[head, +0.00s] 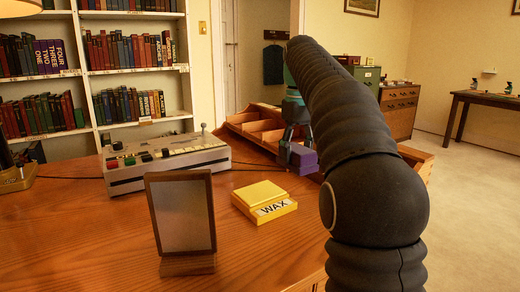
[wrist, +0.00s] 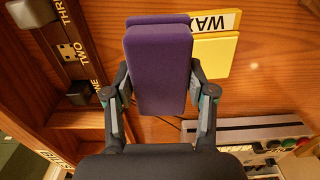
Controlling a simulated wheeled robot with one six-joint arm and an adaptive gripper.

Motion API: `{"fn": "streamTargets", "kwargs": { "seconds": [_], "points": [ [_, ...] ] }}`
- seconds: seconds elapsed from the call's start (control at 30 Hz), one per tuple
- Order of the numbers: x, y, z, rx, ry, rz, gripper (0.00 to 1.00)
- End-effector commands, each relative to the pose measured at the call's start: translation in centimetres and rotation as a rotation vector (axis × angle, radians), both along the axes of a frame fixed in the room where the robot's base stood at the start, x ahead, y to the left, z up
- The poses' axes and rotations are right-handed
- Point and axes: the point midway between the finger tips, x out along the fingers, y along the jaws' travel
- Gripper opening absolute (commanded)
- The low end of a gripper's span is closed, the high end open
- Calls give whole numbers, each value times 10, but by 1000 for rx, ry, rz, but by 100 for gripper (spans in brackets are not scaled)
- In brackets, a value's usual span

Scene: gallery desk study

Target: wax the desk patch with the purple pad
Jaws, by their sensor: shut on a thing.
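The purple pad (head: 303,158) is held in my gripper (head: 296,133), above the right part of the wooden desk (head: 110,225). In the wrist view the pad (wrist: 160,65) sits between the two fingers of my gripper (wrist: 160,92), which press on its sides. A yellow wax block or tin (head: 263,196) with a "WAX" label lies on the desk, left of and nearer than the pad. It also shows in the wrist view (wrist: 212,55), partly behind the pad. I cannot make out a distinct patch on the desk; my arm hides part of the right side.
A dark panel in a wooden stand (head: 182,215) is upright at the front of the desk. A grey box with keys (head: 165,160) stands behind. A wooden tray with compartments (head: 262,132) is near my gripper; the wrist view shows labelled slots (wrist: 75,50). The front left desk is clear.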

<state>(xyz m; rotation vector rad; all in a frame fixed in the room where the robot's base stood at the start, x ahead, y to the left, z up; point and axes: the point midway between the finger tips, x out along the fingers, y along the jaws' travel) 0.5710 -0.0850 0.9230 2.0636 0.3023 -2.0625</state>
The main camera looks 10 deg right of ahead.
Motion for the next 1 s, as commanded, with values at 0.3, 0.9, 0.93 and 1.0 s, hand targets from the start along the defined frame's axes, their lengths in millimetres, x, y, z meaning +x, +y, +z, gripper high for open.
{"fn": "streamTargets", "kwargs": {
  "seconds": [0.3,0.9,0.93,1.0],
  "points": [
    [27,82,-2,-1,-1,91,28],
    [28,85,-50,-1,1,93,28],
    [28,85,-54,-1,0,93,28],
    [28,85,-58,-1,0,93,28]
  ]
}}
